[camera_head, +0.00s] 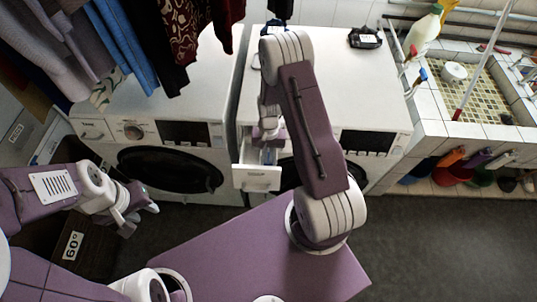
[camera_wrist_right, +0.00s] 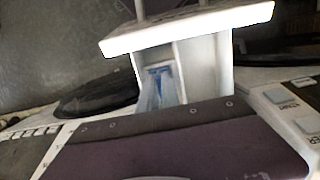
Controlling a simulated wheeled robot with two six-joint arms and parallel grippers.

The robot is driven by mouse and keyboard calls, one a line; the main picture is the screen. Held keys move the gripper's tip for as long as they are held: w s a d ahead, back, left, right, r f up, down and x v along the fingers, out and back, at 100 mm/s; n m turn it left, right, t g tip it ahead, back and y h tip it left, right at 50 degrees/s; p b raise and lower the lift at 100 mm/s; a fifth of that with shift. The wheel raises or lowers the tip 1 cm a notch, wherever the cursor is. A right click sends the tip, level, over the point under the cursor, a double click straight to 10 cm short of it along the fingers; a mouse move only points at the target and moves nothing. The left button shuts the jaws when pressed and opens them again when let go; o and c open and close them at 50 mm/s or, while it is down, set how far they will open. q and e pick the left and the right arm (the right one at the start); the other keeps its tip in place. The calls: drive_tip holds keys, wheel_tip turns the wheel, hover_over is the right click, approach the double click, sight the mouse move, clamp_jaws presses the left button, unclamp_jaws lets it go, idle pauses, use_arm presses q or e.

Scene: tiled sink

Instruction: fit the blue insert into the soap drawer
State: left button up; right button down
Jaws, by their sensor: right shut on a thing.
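The white soap drawer (camera_head: 257,179) is pulled out of the front of the right-hand washing machine. In the right wrist view its bright front panel (camera_wrist_right: 190,30) lies across the top, with the open compartments below it. The blue insert (camera_head: 268,157) shows as a small patch at the drawer; in the right wrist view it is a blue piece (camera_wrist_right: 159,71) between the drawer's walls. My right gripper (camera_head: 267,143) is over the drawer, shut on the insert. Its fingertips are mostly hidden, and how deep the insert sits cannot be told. My left gripper (camera_head: 142,210) is open and empty, away from the machines.
The left washing machine (camera_head: 165,150) stands beside the right one (camera_head: 340,85). Clothes (camera_head: 150,35) hang above the left machine. A black object (camera_head: 365,38) lies on the right machine's top. Grey floor lies in front.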

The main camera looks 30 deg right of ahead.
drive_tip(key=shift+w+f, duration=0.1)
drive_tip(key=shift+w, duration=0.05)
drive_tip(key=shift+f, duration=0.2)
drive_tip(key=c, duration=1.6)
unclamp_jaws()
drive_tip(key=shift+r, duration=0.1)
drive_tip(key=shift+r, duration=0.1)
